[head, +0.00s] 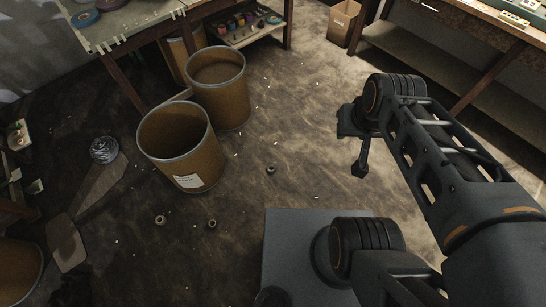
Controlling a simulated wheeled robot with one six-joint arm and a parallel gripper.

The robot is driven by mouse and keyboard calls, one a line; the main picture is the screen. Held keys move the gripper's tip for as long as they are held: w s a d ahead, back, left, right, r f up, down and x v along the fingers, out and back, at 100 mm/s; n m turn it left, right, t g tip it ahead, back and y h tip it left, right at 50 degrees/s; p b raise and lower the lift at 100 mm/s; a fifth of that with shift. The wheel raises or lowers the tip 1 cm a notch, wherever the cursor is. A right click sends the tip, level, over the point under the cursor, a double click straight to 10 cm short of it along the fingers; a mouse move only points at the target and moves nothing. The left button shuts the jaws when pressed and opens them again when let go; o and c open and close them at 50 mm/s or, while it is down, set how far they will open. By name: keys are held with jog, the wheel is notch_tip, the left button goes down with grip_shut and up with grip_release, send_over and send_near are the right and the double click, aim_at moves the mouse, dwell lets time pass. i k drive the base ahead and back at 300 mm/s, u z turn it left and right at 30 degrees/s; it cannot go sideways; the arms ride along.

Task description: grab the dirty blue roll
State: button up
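A dull blue roll (85,18) lies flat on the table (132,22) at the top left of the head view. Whether it is dirty is too small to tell. A reddish-purple roll (110,4) lies beside it, cut by the top edge. My gripper (360,150) hangs over the floor right of centre, far from the blue roll and touching nothing visible. Its fingers are seen edge-on and partly hidden by the wrist, so their opening does not show.
Two brown drums (181,147) (218,89) stand in front of the table. A low shelf (250,33) holds several small coloured rolls. Small rings (160,220) (212,224) (271,169) and a grey-white roll (103,150) lie on the floor. A cardboard box (343,22) stands at the back.

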aim_at(270, 166)
jog(key=i, duration=0.85)
jog(key=u, duration=2.7)
